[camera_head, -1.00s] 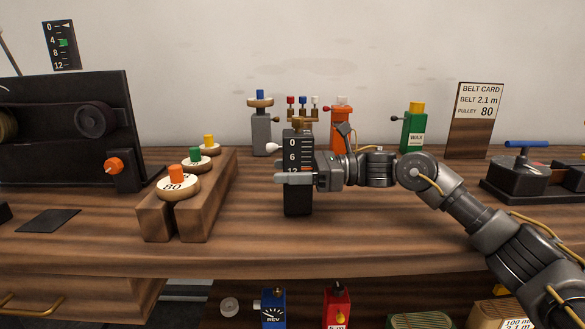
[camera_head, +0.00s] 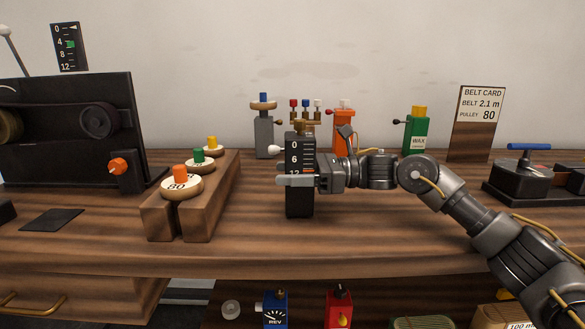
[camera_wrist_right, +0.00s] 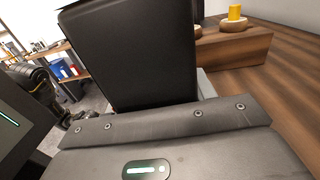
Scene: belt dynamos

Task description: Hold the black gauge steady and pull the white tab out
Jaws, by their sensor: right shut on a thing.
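The black gauge (camera_head: 299,202) is upright at the middle of the workbench, with a white scale of numbers on its face and a brass-coloured top. The white tab (camera_head: 274,149) sticks out from its left side near the top. My right gripper (camera_head: 297,180) is shut on the gauge around its middle, coming in from the right, and covers part of the scale. I cannot tell whether the gauge's base touches the bench. In the right wrist view the gauge (camera_wrist_right: 135,55) is a large dark block in front of the gripper. My left gripper is not in view.
A wooden stand (camera_head: 206,222) with numbered discs is left of the gauge. Behind stand a grey bottle-like device (camera_head: 264,135), an orange one (camera_head: 343,130) and a green wax can (camera_head: 416,135). A black machine (camera_head: 70,140) is far left. Bare bench lies in front of the gauge.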

